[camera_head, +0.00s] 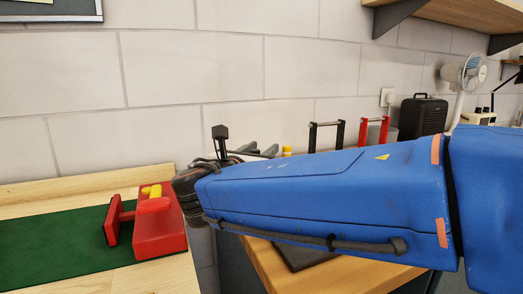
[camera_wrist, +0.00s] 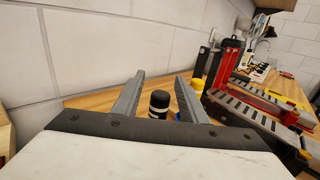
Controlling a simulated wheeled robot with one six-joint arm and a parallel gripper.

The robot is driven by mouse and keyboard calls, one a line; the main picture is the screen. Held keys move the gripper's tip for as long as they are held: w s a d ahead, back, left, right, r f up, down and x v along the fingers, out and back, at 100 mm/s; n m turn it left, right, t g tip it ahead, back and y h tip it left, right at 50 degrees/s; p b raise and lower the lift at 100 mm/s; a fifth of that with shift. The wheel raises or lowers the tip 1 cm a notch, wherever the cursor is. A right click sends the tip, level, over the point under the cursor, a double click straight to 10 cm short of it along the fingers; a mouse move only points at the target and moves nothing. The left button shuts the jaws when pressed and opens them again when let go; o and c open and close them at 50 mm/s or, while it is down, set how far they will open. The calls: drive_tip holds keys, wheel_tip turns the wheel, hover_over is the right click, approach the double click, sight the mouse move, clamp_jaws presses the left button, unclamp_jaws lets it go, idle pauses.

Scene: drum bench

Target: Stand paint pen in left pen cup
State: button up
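My gripper (camera_wrist: 160,75) is open, its two grey fingers apart with nothing held between them. A black cylinder with a pale band (camera_wrist: 159,104) stands on the wooden bench beyond and between the fingers; I cannot tell whether it is the paint pen. A small blue thing (camera_wrist: 178,117) shows beside it, mostly hidden by the right finger. A yellow-topped thing (camera_wrist: 197,84) stands just right of that finger; a yellow top also shows in the head view (camera_head: 287,151). I cannot make out the left pen cup for certain. My blue arm hides much of the bench in the head view.
A black rack (camera_head: 326,135) and a red rack (camera_head: 374,131) stand toward the wall. A black case (camera_head: 422,116) and a fan (camera_head: 465,76) are farther right. The tiled wall is close.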

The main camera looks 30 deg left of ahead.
drive_tip(key=s+d, duration=0.2)
drive_tip(key=s, duration=1.5)
drive_tip(key=shift+s, duration=0.15)
idle(0.3)
